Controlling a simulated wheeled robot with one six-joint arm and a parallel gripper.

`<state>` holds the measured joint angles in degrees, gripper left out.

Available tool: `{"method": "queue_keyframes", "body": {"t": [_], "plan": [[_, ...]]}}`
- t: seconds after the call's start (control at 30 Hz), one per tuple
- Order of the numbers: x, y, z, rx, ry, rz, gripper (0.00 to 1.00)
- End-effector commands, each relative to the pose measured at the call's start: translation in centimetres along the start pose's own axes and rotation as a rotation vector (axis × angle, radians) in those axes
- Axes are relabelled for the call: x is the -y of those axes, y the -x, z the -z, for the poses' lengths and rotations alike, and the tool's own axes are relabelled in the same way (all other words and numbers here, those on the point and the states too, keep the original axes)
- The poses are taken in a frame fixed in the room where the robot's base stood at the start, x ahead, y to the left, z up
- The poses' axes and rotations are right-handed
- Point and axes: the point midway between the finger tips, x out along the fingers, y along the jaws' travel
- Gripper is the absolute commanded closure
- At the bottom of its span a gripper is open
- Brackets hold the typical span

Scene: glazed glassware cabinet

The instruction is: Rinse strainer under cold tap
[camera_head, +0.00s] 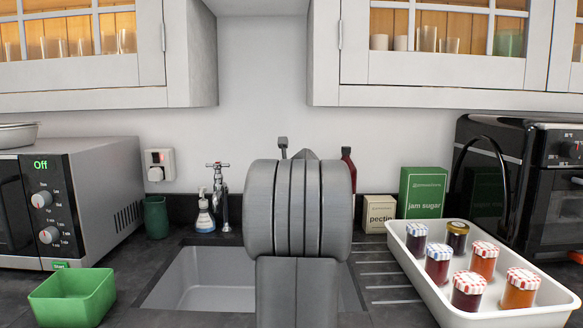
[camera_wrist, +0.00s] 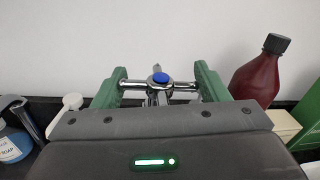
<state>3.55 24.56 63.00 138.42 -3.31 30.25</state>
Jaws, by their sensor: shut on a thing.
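My gripper (camera_wrist: 161,85) shows in the wrist view, its two green fingers on either side of a chrome cross-handled tap with a blue cap (camera_wrist: 160,78), the cold tap. The fingers are shut on the ends of its handle. In the head view my arm hides the gripper and most of this tap. A second chrome tap with a red mark (camera_head: 218,167) stands to the left, behind the sink (camera_head: 216,272). The visible part of the sink is empty. I see no strainer that I can identify; part of the sink is hidden by my arm.
A white tray (camera_head: 409,291) of jam jars stands on the right, before a black oven (camera_head: 553,170). A green tub (camera_head: 75,299) and microwave (camera_head: 95,205) are left. A soap bottle (camera_head: 205,214) and dark red bottle (camera_wrist: 258,76) flank the tap area. Cabinets (camera_head: 425,95) hang above.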

Motion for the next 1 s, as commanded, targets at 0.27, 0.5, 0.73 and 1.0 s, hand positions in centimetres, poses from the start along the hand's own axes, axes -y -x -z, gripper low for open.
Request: {"method": "queue_keyframes", "body": {"t": [0.27,0.5,0.73,1.0], "plan": [[0.0,0.0,-0.1,0.002,-0.002,0.000,0.22],[0.0,0.0,-0.1,0.001,-0.001,0.000,0.11],[0.0,0.6,0.0,0.002,-0.002,0.000,0.11],[-0.1,4.8,0.0,0.003,-0.001,0.000,0.11]]}}
